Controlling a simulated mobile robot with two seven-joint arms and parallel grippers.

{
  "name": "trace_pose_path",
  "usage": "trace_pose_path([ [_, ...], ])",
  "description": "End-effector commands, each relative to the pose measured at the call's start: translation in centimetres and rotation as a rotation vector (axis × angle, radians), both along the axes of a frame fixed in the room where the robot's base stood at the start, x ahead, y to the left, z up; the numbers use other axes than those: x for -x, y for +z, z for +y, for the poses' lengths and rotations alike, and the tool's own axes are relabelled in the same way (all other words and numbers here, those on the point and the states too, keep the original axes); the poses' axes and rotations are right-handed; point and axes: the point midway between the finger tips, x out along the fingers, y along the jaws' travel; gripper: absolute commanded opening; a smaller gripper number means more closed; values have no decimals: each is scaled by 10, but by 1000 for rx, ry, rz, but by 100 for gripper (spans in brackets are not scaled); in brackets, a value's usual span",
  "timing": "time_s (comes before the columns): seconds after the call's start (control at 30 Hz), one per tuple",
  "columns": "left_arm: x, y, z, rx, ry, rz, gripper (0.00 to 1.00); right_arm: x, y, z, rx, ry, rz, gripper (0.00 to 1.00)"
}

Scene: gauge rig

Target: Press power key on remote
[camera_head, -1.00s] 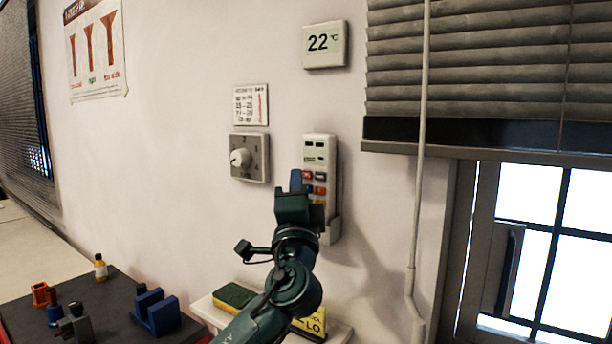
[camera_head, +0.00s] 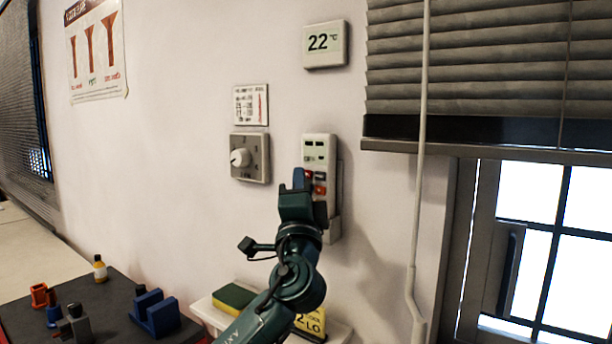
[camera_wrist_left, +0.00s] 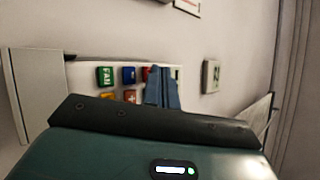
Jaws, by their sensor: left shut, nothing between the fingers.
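The white remote (camera_head: 320,150) hangs upright in a holder on the wall, with a small display at its top and coloured keys below. In the left wrist view the remote (camera_wrist_left: 85,72) lies sideways, showing a green key marked FAN, a blue key, orange keys and part of a red key. My left gripper (camera_head: 299,178) is shut and empty, in front of the remote's key area. In the left wrist view its blue fingertips (camera_wrist_left: 162,88) overlap the red key and hide part of it. I cannot tell whether they touch it. My right gripper is not in view.
A dial (camera_head: 249,158) sits left of the remote, under a small printed card (camera_head: 251,104). A thermostat reading 22 °C (camera_head: 325,44) is above. A blind's wand (camera_head: 418,200) hangs to the right. A shelf with a sponge (camera_head: 234,296) is below.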

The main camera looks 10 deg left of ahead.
Motion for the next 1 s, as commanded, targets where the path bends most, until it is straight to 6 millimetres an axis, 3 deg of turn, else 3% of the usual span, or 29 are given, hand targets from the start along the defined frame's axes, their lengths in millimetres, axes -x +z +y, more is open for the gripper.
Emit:
trace_pose_path([
  [1.0,-10,0,-4,0,0,-1,0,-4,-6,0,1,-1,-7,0],
])
